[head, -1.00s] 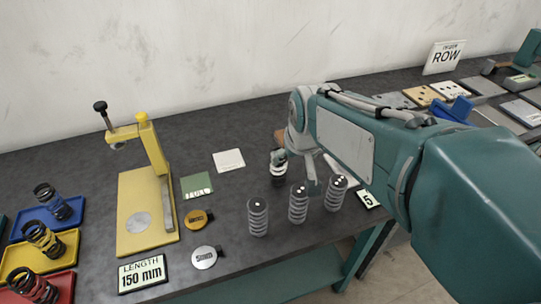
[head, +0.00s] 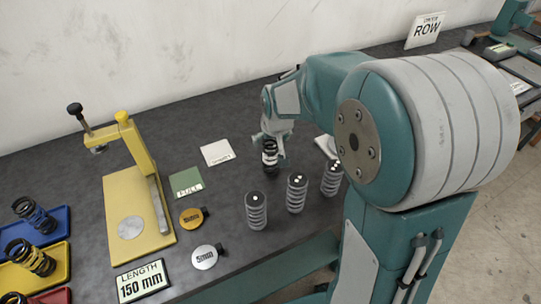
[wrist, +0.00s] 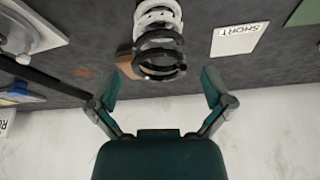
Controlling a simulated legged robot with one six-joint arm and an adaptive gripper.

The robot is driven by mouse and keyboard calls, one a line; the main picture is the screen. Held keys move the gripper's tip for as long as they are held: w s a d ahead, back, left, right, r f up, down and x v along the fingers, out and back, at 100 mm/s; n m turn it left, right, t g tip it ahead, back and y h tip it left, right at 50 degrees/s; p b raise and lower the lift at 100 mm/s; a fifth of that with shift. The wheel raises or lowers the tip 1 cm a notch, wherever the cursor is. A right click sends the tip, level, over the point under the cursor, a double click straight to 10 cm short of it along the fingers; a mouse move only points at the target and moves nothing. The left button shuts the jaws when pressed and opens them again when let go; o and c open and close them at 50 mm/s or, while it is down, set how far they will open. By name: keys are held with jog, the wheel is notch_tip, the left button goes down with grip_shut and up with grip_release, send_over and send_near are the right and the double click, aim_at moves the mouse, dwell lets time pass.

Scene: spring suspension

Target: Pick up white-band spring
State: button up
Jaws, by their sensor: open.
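The white-band spring (head: 270,157), dark coils with a white band, stands upright on the dark bench behind the grey springs. In the wrist view the white-band spring (wrist: 160,45) shows white and black coils ahead of my fingers, roughly centred between them. My gripper (head: 274,137) is at the top of the spring in the head view and partly hides it. In the wrist view my gripper (wrist: 160,84) is open, with a finger on either side and nothing between the tips. I cannot tell whether it touches the spring.
A yellow press (head: 140,185) stands left, beside a blue tray (head: 62,217) and yellow tray (head: 66,259) holding springs. A SHORT card (head: 216,153) and FULL card (head: 186,182) lie between.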

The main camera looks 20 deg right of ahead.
jog(key=x, duration=0.3)
jog(key=shift+w+f, duration=0.1)
jog(key=shift+f, duration=0.05)
jog(key=c, duration=1.3)
notch_tip(320, 180, up, 10)
jog(key=shift+r, duration=0.1)
